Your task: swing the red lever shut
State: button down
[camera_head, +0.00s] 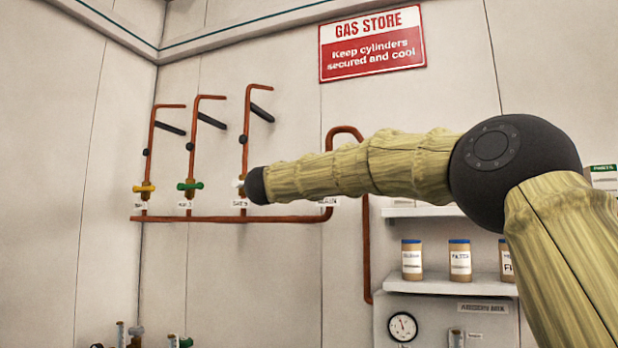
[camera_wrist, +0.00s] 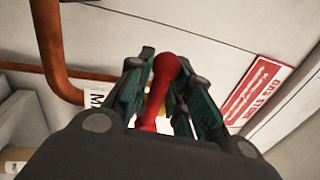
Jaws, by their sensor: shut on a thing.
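The red lever (camera_wrist: 165,68) shows in the wrist view, with its rounded end between the two fingers of my gripper (camera_wrist: 155,78). My gripper is shut on the red lever. Part of a brass-coloured fitting and a white label (camera_wrist: 95,98) show beside and behind the fingers. In the head view my arm hides the red lever and my gripper, near the right end of the copper manifold pipe (camera_head: 230,219).
A shelf (camera_head: 445,287) with jars stands below my arm. A gas store sign (camera_head: 372,43) hangs above.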

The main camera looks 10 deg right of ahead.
jog(key=shift+f, duration=0.25)
dwell(0.3)
jog(key=c, duration=1.4)
grip_release()
jog(key=shift+c, duration=0.2)
jog(key=shift+r, duration=0.1)
jog(key=v, duration=1.2)
